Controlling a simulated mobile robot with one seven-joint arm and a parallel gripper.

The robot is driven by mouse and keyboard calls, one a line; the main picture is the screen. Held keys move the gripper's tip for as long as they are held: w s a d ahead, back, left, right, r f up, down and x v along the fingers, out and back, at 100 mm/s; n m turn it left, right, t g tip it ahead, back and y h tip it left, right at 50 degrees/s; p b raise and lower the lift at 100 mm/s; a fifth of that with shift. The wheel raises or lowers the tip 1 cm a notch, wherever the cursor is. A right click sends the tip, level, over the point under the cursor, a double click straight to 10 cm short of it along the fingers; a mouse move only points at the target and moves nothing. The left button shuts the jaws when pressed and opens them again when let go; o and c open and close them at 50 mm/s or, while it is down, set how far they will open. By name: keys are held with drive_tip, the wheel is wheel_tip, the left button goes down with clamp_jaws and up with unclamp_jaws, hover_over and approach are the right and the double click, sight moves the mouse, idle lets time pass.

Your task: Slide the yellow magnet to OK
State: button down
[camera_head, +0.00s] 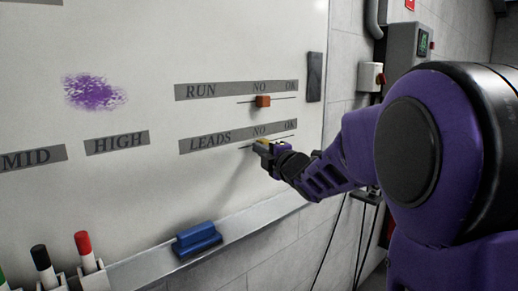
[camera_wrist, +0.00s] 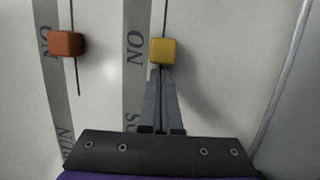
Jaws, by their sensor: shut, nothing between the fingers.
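The yellow magnet (camera_wrist: 164,51) sits on the thin line beside the LEADS strip (camera_head: 210,141), next to the word NO. In the head view it is a small yellow patch (camera_head: 264,142) mostly hidden by my gripper (camera_head: 262,147). The OK label (camera_head: 290,124) is at the right end of that strip. In the wrist view my gripper (camera_wrist: 163,72) is shut, its fingertips close together right at the magnet's lower edge. They look to be touching it, with nothing held between them.
An orange-red magnet (camera_head: 263,101) sits on the line below the RUN strip (camera_head: 200,90), near NO. A dark block (camera_head: 314,77) is at the board's right edge. A blue eraser (camera_head: 197,238) and several markers (camera_head: 88,253) are along the tray.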

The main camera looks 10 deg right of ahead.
drive_tip(key=shift+d, duration=0.1)
drive_tip(key=w+d, duration=0.2)
drive_tip(key=d, duration=0.1)
drive_tip(key=w+d+p, duration=0.1)
drive_tip(key=w+d, duration=0.2)
drive_tip(key=d, duration=0.1)
drive_tip(key=w+d+p, duration=0.1)
drive_tip(key=w+d, duration=0.1)
drive_tip(key=d, duration=0.1)
drive_tip(key=shift+w+d, duration=0.35)
drive_tip(key=shift+w, duration=0.05)
